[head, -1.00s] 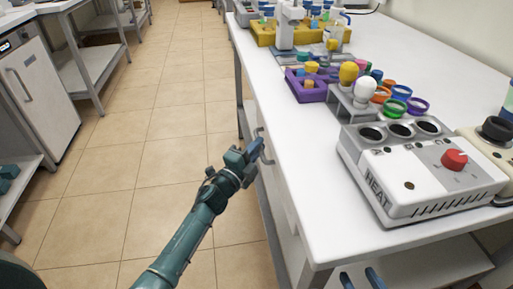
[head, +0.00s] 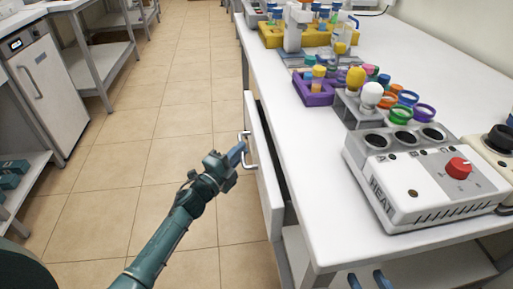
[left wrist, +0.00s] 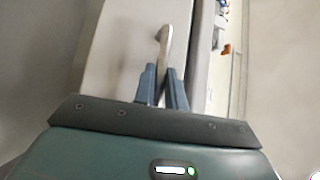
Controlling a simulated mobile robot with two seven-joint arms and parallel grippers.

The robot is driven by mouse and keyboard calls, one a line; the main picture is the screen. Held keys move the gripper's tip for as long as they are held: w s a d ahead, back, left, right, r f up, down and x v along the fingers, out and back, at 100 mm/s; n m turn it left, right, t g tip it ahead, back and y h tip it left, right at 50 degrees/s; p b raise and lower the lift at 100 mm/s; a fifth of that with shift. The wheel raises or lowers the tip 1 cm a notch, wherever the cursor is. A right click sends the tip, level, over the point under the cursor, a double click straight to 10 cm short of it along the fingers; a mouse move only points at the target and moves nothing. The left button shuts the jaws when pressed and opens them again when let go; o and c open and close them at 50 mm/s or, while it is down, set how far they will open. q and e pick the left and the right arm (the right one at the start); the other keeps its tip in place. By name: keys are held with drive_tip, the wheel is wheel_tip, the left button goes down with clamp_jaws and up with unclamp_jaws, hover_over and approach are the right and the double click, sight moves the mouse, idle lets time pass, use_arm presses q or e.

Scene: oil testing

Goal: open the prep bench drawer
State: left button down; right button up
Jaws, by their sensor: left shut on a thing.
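The prep bench drawer (head: 262,165) is pulled partly out from under the white bench top, with a dark gap behind its white front. Its grey bar handle (head: 247,152) is on the front. My left gripper (head: 238,154) is at the handle in the head view. In the left wrist view the two blue-grey fingers (left wrist: 163,88) are closed around the handle bar (left wrist: 164,45), one on each side. Of my right gripper, only two blue finger-like tips (head: 368,281) show at the bottom edge, apart from each other.
On the white bench top (head: 310,160) stand a heater block (head: 425,180), a purple rack (head: 315,90), a grey tube rack (head: 352,108) and a yellow tray (head: 340,38). The tiled floor (head: 170,160) left of the drawer is clear. A white cabinet (head: 48,90) stands at the far left.

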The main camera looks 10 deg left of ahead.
use_arm(q)
drive_tip(key=s+a, duration=0.3)
drive_tip(key=a, duration=0.6)
drive_tip(key=s+a, duration=0.4)
drive_tip(key=a, duration=0.4)
drive_tip(key=shift+s+a, duration=0.2)
drive_tip(key=shift+a, duration=0.2)
drive_tip(key=c, duration=1.5)
unclamp_jaws()
drive_tip(key=shift+o, duration=0.2)
drive_tip(key=v, duration=1.3)
drive_tip(key=shift+p, duration=0.35)
drive_tip(key=shift+s+r, duration=0.1)
